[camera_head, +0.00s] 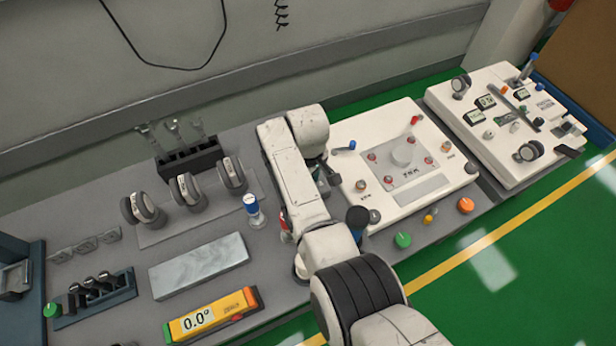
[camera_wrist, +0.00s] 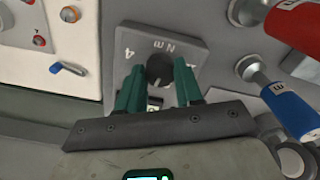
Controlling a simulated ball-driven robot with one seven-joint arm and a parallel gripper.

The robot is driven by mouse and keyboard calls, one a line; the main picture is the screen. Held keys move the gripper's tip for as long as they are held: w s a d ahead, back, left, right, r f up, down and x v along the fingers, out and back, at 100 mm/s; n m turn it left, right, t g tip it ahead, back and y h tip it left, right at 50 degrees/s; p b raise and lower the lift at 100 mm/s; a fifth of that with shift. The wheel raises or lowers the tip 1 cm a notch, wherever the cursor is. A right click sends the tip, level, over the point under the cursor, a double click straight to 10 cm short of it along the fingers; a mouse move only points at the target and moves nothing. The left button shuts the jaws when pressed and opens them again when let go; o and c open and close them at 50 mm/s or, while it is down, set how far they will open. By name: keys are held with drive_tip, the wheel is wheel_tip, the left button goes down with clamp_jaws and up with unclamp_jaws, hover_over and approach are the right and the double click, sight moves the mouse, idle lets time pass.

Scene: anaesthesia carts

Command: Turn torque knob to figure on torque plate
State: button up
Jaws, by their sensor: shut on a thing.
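The torque plate (camera_wrist: 183,47) is a grey square plate in the upper middle of the wrist view. It bears a figure 4 at left and the letters "Nm", which appear rotated. The torque knob (camera_wrist: 160,66) is dark and round and stands on this plate. My gripper (camera_wrist: 159,84) has teal fingers, one on each side of the knob, and is shut on it. The fingers hide the lower part of the plate. I cannot read which figure the knob points at. In the head view my arm hides the plate and knob.
A red-and-grey tool (camera_wrist: 296,24) and a blue-capped tool (camera_wrist: 290,108) stand close right of my gripper in the wrist view. A white panel (camera_head: 433,183) with a blue lever lies to the right in the head view.

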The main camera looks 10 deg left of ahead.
drive_tip(key=n, duration=0.3)
drive_tip(key=shift+w+r+n, duration=0.1)
drive_tip(key=shift+n, duration=2.1)
drive_tip(key=shift+a, duration=0.1)
drive_tip(key=o, duration=1)
drive_tip(key=shift+o, duration=0.2)
wheel_tip(320, 180, up, 11)
